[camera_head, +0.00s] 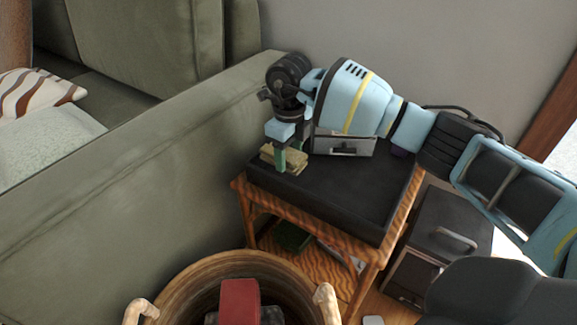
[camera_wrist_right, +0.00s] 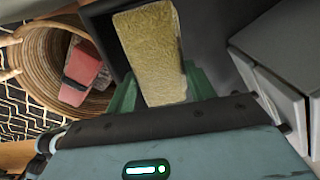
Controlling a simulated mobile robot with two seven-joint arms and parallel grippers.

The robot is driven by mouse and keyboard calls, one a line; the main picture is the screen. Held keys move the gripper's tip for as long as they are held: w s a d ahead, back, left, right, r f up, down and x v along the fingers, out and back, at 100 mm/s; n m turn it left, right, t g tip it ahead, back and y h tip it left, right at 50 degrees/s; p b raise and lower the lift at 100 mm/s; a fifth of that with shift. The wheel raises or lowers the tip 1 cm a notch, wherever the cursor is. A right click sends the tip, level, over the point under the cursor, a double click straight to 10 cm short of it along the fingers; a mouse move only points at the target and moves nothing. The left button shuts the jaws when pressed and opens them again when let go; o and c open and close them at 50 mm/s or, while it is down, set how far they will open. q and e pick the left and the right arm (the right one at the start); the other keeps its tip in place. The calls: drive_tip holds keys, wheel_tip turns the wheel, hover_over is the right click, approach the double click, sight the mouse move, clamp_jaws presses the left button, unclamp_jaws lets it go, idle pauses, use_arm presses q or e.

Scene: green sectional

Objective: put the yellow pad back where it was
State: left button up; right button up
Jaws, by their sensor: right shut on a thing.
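The yellow pad (camera_head: 297,157) is at the far left corner of the black top of a small wooden side table (camera_head: 345,195). My right gripper (camera_head: 285,160) reaches down over it, with its green fingers on either side of the pad, shut on it. In the right wrist view the pad (camera_wrist_right: 148,50) sticks out from between the green fingers (camera_wrist_right: 163,92), over the dark tabletop. I cannot tell whether the pad touches the tabletop. My left gripper is not in view.
A grey box (camera_head: 343,146) stands on the table behind the pad, close to my right arm. The green sofa (camera_head: 130,160) borders the table on the left. A woven basket (camera_head: 180,285) with a red object (camera_head: 239,297) stands in front. The tabletop's front is clear.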

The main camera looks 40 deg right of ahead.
sight(289, 154)
wheel_tip(289, 154, down, 3)
drive_tip(key=shift+f+b, duration=0.2)
drive_tip(key=shift+b, duration=0.35)
drive_tip(key=shift+f, duration=0.25)
drive_tip(key=shift+f, duration=0.2)
drive_tip(key=o, duration=0.6)
drive_tip(key=shift+r, duration=0.55)
wheel_tip(289, 154, up, 11)
drive_tip(key=p, duration=0.4)
drive_tip(key=shift+r, duration=0.15)
